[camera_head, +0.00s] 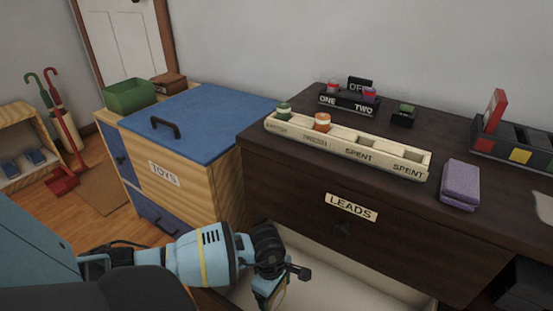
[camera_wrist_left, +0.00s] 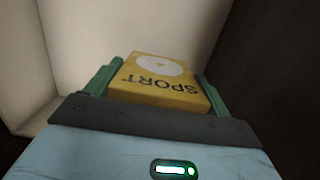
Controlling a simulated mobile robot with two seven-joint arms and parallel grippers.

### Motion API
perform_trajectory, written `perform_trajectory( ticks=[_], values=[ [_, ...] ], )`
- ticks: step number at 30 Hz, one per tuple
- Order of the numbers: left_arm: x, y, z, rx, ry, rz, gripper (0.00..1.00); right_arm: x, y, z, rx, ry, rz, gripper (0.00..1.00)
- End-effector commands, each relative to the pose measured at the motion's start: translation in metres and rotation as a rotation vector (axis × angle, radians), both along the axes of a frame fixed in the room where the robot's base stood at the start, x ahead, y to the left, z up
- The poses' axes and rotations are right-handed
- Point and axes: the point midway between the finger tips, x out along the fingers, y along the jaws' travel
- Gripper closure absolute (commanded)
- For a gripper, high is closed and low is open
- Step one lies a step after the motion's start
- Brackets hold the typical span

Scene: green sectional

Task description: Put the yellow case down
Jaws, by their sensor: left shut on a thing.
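The yellow case (camera_wrist_left: 160,85) is held between the green fingers of my left gripper (camera_wrist_left: 158,75) in the left wrist view. It has a white disc and the word SPORT, upside down in that view. In the head view my left gripper (camera_head: 268,292) points down into the open pale drawer (camera_head: 345,285) of the dark cabinet; the case is mostly hidden there. Pale drawer walls (camera_wrist_left: 125,25) surround the case in the wrist view. I cannot tell whether the case touches the drawer floor. My right gripper is not in view.
The dark cabinet (camera_head: 270,180) carries a LEADS label, a cream compartment tray (camera_head: 385,163), a purple block (camera_head: 459,184) and a black sorter (camera_head: 515,145). A blue-topped TOYS chest (camera_head: 205,115) stands at left. The visible drawer floor right of my gripper is clear.

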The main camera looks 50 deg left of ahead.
Motion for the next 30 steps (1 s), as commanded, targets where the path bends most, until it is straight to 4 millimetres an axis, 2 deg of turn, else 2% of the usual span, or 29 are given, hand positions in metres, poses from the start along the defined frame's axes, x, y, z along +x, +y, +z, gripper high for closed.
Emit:
perform_trajectory(
  ticks=[3, 8, 21, 22, 26, 30],
  values=[
    [-0.002, -0.001, -0.022, -0.002, 0.005, 0.001, 0.42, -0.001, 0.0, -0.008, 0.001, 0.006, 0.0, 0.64],
    [-0.001, -0.001, -0.044, -0.001, 0.005, 0.0, 0.42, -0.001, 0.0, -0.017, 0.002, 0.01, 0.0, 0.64],
    [-0.001, 0.0, -0.048, 0.0, 0.001, -0.001, 0.42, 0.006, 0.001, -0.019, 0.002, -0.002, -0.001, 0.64],
    [-0.001, -0.001, -0.048, 0.0, 0.002, 0.0, 0.16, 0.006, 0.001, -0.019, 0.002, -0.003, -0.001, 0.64],
    [-0.001, -0.001, -0.047, 0.0, 0.001, 0.0, 0.0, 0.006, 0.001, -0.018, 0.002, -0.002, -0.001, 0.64],
    [-0.001, -0.001, -0.047, 0.0, 0.002, 0.0, 0.0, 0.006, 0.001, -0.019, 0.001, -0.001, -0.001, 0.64]
  ],
)
